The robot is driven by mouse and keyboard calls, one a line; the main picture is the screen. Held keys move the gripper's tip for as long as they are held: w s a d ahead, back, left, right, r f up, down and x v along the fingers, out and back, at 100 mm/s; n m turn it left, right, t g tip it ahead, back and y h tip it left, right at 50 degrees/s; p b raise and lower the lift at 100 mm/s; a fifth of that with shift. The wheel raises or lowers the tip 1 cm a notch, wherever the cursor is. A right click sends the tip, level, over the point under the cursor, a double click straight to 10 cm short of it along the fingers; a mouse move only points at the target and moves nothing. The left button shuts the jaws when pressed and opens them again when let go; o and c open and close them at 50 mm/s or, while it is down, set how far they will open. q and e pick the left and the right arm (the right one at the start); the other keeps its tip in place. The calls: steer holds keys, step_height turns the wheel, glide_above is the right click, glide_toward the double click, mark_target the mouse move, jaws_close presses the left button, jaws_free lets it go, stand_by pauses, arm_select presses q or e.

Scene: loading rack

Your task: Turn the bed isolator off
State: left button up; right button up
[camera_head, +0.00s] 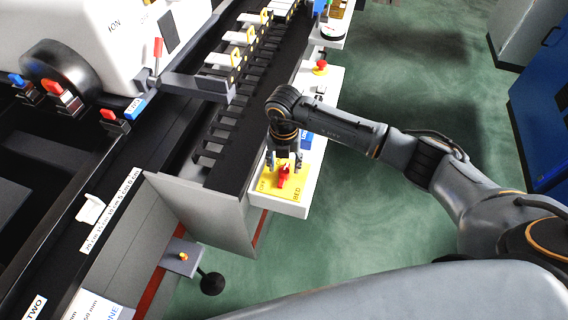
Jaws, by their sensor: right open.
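The bed isolator is a red rotary switch (283,176) on a yellow plate (266,187), with "OFF" lettering at its left and "BED" at its lower right. The plate sits on the near end of a white box (297,209). My right gripper (284,164) points down over the switch, with its fingers spread at the far edge of the yellow plate. The fingers are open and appear to be around or just above the red knob; contact cannot be told. The gripper hides the far part of the plate. My left gripper is not in view.
A black slotted rack (222,133) runs along the left of the box. Another red knob on yellow (320,67) is farther back. Green floor (400,240) is open to the right, before blue cabinets (545,115).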

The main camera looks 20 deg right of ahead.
steer(key=shift+f, duration=0.9)
steer(key=shift+c, duration=0.4)
jaws_close()
